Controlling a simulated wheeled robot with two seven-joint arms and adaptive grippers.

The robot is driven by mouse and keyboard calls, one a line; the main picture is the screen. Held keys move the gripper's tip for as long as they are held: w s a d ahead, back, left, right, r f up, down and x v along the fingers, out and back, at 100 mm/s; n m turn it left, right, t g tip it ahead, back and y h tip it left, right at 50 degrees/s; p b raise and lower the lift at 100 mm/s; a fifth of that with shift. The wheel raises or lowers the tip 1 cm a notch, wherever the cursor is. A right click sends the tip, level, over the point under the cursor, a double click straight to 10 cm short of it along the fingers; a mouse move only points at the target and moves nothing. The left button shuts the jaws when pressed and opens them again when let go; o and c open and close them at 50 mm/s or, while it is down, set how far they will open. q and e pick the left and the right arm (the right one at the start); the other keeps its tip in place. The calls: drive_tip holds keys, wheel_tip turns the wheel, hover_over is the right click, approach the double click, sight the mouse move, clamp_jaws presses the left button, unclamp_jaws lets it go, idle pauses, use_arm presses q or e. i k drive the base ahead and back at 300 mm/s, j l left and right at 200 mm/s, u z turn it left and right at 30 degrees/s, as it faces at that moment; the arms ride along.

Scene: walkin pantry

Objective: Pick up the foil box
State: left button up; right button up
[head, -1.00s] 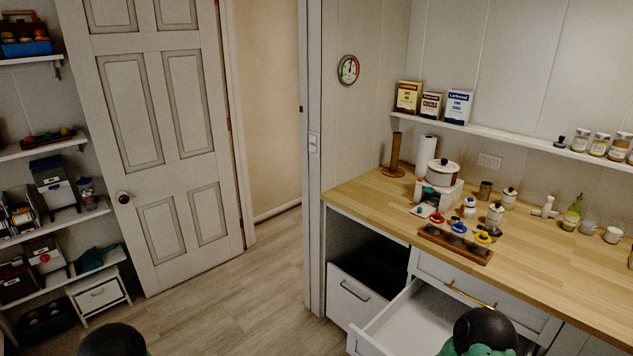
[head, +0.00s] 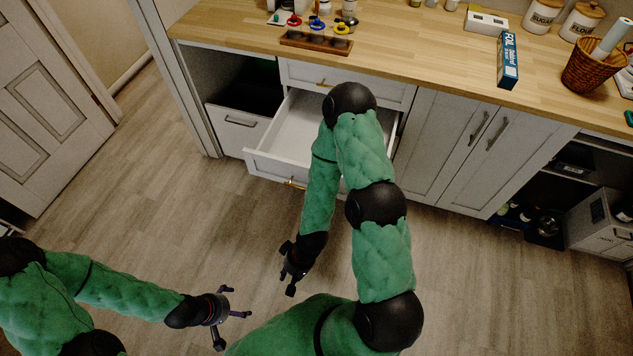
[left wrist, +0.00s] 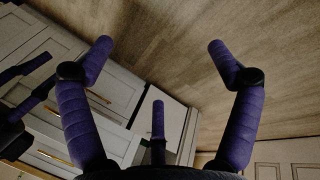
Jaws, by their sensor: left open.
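The foil box (head: 508,60) is a narrow dark blue carton with FOIL lettering. It lies on the wooden counter (head: 430,50) near the front edge, right of centre in the head view. My left gripper (head: 228,317) is low over the floor at the bottom of the head view, open and empty, far from the box. The left wrist view shows its purple fingers (left wrist: 160,70) spread apart, with no box in sight. My right gripper (head: 289,268) hangs low over the floor in front of the open drawer, its fingers spread and empty.
An open drawer (head: 262,163) juts out below the counter, with my right arm in front of it. A wicker basket (head: 590,72), a white box (head: 486,20) and the sugar canister (head: 541,15) stand around the foil box. The floor (head: 150,220) is clear.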

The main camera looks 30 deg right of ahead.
sight(508, 74)
drive_tip(key=l, duration=0.4)
drive_tip(key=i+l, duration=0.1)
drive_tip(key=l, duration=0.25)
drive_tip(key=l+z, duration=0.15)
drive_tip(key=z, duration=0.3)
drive_tip(key=l+z, duration=0.1)
drive_tip(key=z, duration=0.35)
drive_tip(key=i+l+z, duration=0.1)
drive_tip(key=z, duration=1.15)
drive_tip(key=i+l+z, duration=0.1)
drive_tip(key=z, duration=0.35)
drive_tip(key=i+l+z, duration=0.15)
drive_tip(key=z, duration=0.3)
drive_tip(key=i+l+z, duration=0.1)
drive_tip(key=z, duration=0.4)
drive_tip(key=i+u, duration=0.15)
drive_tip(key=u, duration=0.2)
drive_tip(key=i+l+u, duration=0.1)
drive_tip(key=u, duration=0.3)
drive_tip(key=i+l, duration=0.05)
drive_tip(key=i, duration=0.05)
